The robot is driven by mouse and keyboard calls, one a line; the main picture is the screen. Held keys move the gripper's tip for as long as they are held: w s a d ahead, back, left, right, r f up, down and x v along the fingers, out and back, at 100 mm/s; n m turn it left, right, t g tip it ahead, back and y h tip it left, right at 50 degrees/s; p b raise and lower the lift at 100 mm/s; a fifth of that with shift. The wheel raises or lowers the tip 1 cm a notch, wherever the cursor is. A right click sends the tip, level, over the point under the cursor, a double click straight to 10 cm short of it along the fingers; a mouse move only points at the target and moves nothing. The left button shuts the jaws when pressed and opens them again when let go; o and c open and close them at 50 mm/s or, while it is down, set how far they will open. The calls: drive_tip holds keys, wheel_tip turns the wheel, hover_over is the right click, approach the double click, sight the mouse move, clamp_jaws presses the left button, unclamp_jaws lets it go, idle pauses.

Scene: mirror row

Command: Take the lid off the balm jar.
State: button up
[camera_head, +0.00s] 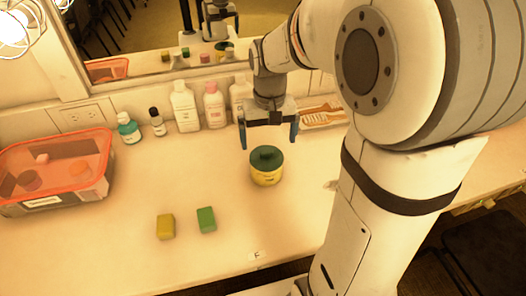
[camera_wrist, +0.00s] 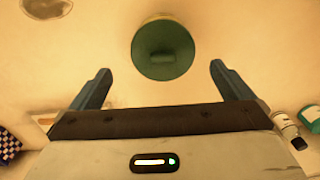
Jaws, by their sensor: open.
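The balm jar (camera_head: 266,175) stands upright on the counter, with a yellow body. Its dark green lid (camera_head: 266,156) sits on top and has a raised bar-shaped grip. In the wrist view the lid (camera_wrist: 162,62) shows from above, beyond and between the fingers. My gripper (camera_head: 269,143) is open and empty, pointing down above and behind the jar. In the wrist view my gripper's fingers (camera_wrist: 158,78) are spread apart, one on each side of the lid's width. I see no contact with the lid.
A yellow block (camera_head: 166,227) and a green block (camera_head: 206,219) lie in front left. A red-rimmed clear bin (camera_head: 50,185) stands at left. Several bottles (camera_head: 186,107) and a brush (camera_head: 322,116) line the back below the mirror (camera_head: 150,30). The counter around the jar is clear.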

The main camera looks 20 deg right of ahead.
sight(267, 152)
drive_tip(key=f, duration=0.5)
drive_tip(key=shift+w+a+f+b, duration=0.15)
drive_tip(key=shift+a+f+b, duration=0.05)
drive_tip(key=shift+b, duration=0.15)
drive_tip(key=c, duration=0.9)
